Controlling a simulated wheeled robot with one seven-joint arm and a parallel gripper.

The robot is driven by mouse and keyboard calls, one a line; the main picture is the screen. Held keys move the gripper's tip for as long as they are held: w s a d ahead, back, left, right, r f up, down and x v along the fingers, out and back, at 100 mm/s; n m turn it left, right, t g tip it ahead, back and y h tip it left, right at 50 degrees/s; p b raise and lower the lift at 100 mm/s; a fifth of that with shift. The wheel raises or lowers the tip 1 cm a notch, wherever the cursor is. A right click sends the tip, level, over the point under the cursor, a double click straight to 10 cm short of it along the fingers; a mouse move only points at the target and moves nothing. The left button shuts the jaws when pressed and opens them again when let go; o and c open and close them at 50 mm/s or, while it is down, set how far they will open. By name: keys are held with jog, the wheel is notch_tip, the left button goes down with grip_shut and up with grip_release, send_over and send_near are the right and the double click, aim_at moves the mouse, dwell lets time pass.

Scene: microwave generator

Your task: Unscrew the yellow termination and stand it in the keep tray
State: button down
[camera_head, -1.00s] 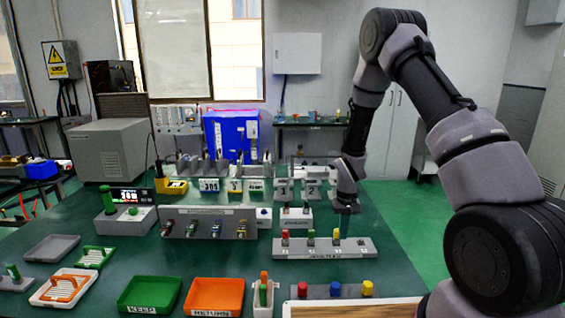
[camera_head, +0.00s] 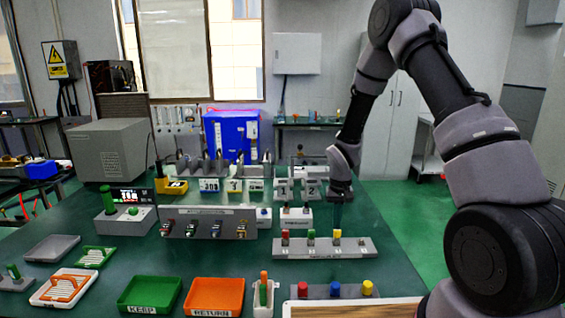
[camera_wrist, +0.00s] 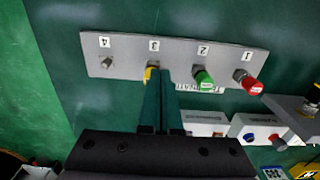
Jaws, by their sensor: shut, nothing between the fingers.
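A yellow termination (camera_head: 336,233) stands at position 3 of a grey numbered rack (camera_head: 290,251) on the green table. In the wrist view the yellow termination (camera_wrist: 149,73) is partly hidden behind my fingers. My gripper (camera_head: 338,222) points down over the rack's right part; in the wrist view the gripper (camera_wrist: 157,72) is shut and overlaps the yellow piece, with nothing seen held. I cannot tell whether the fingertips touch it. The keep tray (camera_head: 150,280) is a shallow green tray labelled KEEP at the front left, and it looks empty.
A green cap (camera_wrist: 204,80) and a red cap (camera_wrist: 249,83) stand beside the yellow one; position 4 has a bare connector (camera_wrist: 106,62). An orange RETURN tray (camera_head: 215,283) adjoins the keep tray. A front block (camera_head: 335,292) holds red, blue and yellow caps.

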aim_at(336, 240)
jog(key=shift+f, duration=3.4)
jog(key=shift+w+d, duration=0.15)
jog(key=shift+w, duration=0.1)
jog(key=shift+d, duration=0.35)
jog(key=shift+d, duration=0.35)
jog(key=shift+d, duration=0.3)
